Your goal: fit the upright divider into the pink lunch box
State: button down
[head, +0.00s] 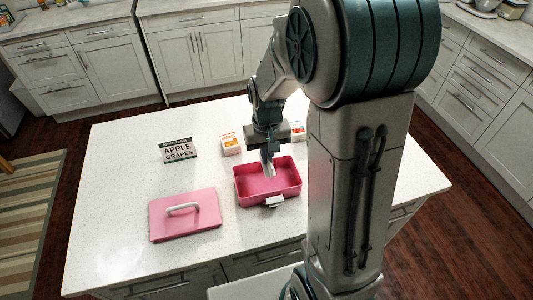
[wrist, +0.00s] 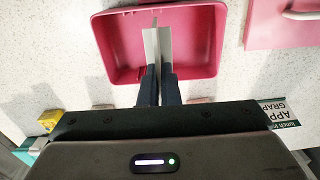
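The pink lunch box (head: 241,189) stands open on the white counter, with a white latch at its front. My gripper (head: 268,158) points down over the box's back part. It is shut on the upright divider (head: 270,169), a thin pale plate. In the wrist view the divider (wrist: 158,48) stands edge-on between the fingertips (wrist: 159,72), over the inside of the box (wrist: 205,75). I cannot tell whether its lower edge touches the box floor. No other contents show in the box.
The pink lid (head: 170,228) with a white handle lies flat left of the box. A sign reading "APPLE GRAPES" (head: 179,150) stands behind the lid. Small cartons stand behind the box, one left (head: 231,144) and one right (head: 298,131). The counter's left side is clear.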

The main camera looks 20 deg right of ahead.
jog(key=b, duration=0.4)
send_over(267, 185)
jog(key=shift+s+f, duration=0.1)
jog(key=shift+f, duration=2.45)
jog(key=shift+f+b, duration=2.35)
jog(key=shift+f, duration=0.45)
jog(key=c, duration=1.6)
grip_release()
jog(key=shift+r, duration=0.1)
notch_tip(267, 185, up, 14)
jog(key=shift+f, duration=0.1)
jog(key=shift+s, duration=0.1)
